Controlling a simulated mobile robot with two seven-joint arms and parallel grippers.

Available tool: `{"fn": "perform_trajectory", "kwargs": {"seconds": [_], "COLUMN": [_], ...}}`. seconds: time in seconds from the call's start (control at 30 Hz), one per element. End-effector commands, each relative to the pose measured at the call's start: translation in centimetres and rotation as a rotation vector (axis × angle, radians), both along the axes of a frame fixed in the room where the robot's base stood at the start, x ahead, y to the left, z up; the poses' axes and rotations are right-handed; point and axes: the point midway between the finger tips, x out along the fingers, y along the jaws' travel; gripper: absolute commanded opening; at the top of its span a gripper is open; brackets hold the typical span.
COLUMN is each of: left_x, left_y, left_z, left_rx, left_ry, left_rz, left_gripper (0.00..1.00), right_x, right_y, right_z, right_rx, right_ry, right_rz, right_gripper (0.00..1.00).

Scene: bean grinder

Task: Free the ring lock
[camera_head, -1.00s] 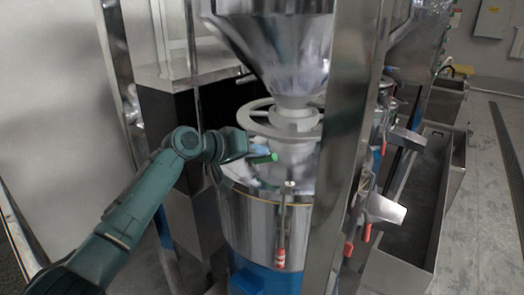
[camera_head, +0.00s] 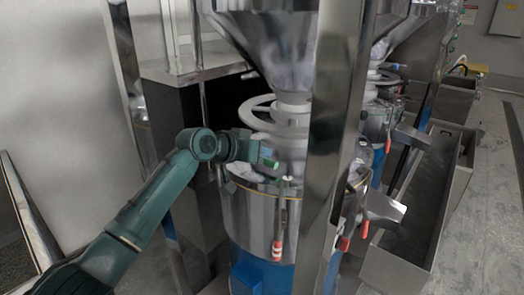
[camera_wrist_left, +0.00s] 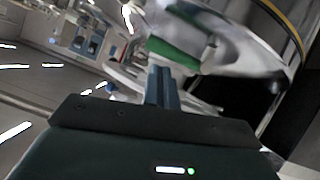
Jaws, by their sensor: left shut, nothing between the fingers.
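The grinder has a white handwheel ring (camera_head: 254,108) under its steel hopper (camera_head: 268,40). Below the wheel, a short green handle (camera_head: 268,162) sits by the pale neck above the steel drum (camera_head: 250,215). The green handle also shows in the left wrist view (camera_wrist_left: 174,53), in front of a blurred white curved part. My left gripper (camera_head: 262,152) is at the left of the neck, close by the green handle. Its blue-grey fingers (camera_wrist_left: 162,85) are shut and empty, just below the handle in the wrist view. I cannot tell whether they touch it. My right gripper is not in view.
A steel post (camera_head: 336,130) stands just right of the grinder. A red-gripped lever (camera_head: 279,235) hangs in front of the drum. More grinders and a long steel trough (camera_head: 415,225) stand to the right. A steel cabinet (camera_head: 190,72) is behind my arm.

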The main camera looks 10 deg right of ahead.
Motion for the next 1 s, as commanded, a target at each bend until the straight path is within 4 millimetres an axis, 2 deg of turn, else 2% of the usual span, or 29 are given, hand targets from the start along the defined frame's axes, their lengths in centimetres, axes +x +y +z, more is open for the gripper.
{"fn": "perform_trajectory", "kwargs": {"seconds": [0.57, 0.77, 1.0], "left_x": [-0.1, -1.1, -3.5], "left_y": [0.3, 1.9, 5.5], "left_z": [0.1, 1.0, 3.0], "left_rx": [0.003, 0.002, 0.002], "left_ry": [-0.005, -0.006, -0.009], "left_rz": [0.0, 0.001, 0.001], "left_gripper": [0.0, 0.0, 0.0], "right_x": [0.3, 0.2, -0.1], "right_y": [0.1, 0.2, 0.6], "right_z": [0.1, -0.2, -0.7], "right_rx": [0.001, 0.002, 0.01], "right_ry": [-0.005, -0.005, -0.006], "right_rz": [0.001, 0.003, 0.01], "right_gripper": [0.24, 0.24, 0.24]}}
